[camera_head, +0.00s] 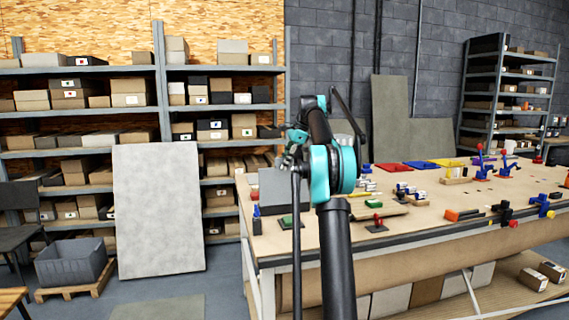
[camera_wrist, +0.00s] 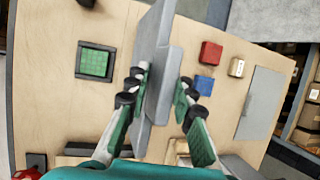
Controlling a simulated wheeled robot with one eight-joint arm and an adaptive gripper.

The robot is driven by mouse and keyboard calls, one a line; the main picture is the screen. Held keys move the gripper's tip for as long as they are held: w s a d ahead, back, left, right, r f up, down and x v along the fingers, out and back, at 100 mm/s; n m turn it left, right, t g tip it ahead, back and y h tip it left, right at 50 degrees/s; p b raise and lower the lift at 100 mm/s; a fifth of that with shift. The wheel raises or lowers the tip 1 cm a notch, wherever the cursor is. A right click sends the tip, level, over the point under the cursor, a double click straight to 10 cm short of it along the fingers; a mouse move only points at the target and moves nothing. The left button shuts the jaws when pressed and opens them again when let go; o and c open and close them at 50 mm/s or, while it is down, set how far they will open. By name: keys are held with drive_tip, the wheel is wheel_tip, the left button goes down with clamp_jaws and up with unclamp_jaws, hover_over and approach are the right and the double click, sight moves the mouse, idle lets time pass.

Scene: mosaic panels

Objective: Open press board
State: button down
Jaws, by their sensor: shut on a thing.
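The press board appears to be the grey board (camera_wrist: 157,60) between my fingers in the wrist view, seen nearly edge-on. In the head view a grey board (camera_head: 283,190) stands raised at the near left end of the workbench, partly hidden by my arm. My gripper (camera_wrist: 163,78) is shut on the board, with a green-padded finger on each side. In the head view my gripper (camera_head: 292,153) is above the board and partly hidden by the arm. The board's lower edge and any hinge cannot be made out.
The workbench (camera_head: 415,217) holds a green square in a dark frame (camera_wrist: 95,62), a red block (camera_wrist: 210,53), a blue block (camera_wrist: 203,85) and a beige block (camera_wrist: 236,67). Colourful tools stand to the right. Shelves (camera_head: 160,90) and a leaning slab (camera_head: 158,210) are at left.

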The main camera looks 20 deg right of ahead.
drive_tip(key=shift+w+f, duration=0.1)
drive_tip(key=shift+w, duration=0.05)
drive_tip(key=c, duration=1.5)
unclamp_jaws()
drive_tip(key=shift+w+f, duration=0.1)
drive_tip(key=shift+c, duration=0.2)
drive_tip(key=v, duration=0.5)
drive_tip(key=s+d, duration=0.5)
drive_tip(key=d, duration=0.6)
